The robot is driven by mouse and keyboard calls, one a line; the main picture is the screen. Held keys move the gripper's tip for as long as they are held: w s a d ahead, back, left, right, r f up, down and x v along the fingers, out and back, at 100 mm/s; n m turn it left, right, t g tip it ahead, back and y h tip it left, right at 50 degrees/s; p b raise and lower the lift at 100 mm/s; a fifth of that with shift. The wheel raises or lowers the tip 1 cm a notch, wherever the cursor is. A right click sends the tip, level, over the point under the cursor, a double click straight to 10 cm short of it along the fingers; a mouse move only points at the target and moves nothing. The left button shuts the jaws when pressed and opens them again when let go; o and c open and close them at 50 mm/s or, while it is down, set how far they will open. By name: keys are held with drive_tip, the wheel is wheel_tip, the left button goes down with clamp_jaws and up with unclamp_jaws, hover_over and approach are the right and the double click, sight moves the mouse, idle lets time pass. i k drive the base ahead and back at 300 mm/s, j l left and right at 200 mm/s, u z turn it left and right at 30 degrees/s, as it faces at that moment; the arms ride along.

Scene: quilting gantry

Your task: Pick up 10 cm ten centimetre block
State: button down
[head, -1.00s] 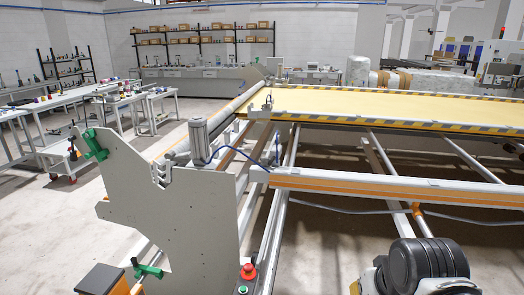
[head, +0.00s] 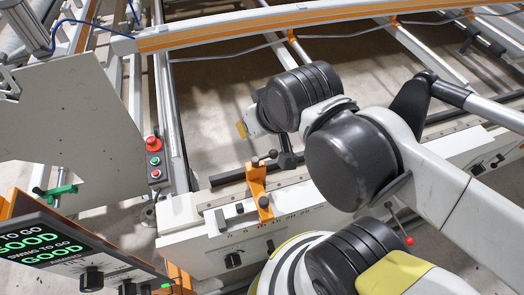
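I cannot make out a block marked as ten centimetres in the head view. My gripper's fingers cannot be made out either; my folded arm, with large black joints and white links, fills the right and lower middle of the view. The far end of my arm hangs over a long pale machine bed or rail (head: 232,262) with a scale along it. An orange bracket (head: 257,190) with a black ball-ended lever stands on this bed, just left of my arm.
A control box with a red button (head: 152,142) stands left of the bed. A display panel reading "GOOD" (head: 40,247) is at lower left. A grey side plate (head: 70,130) and a white and orange beam (head: 220,33) border the space. Bare floor (head: 215,105) shows between rails.

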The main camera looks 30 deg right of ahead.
sight(240, 211)
drive_tip(key=k+j+u, duration=0.15)
drive_tip(key=k+j, duration=1.15)
drive_tip(key=k, duration=0.1)
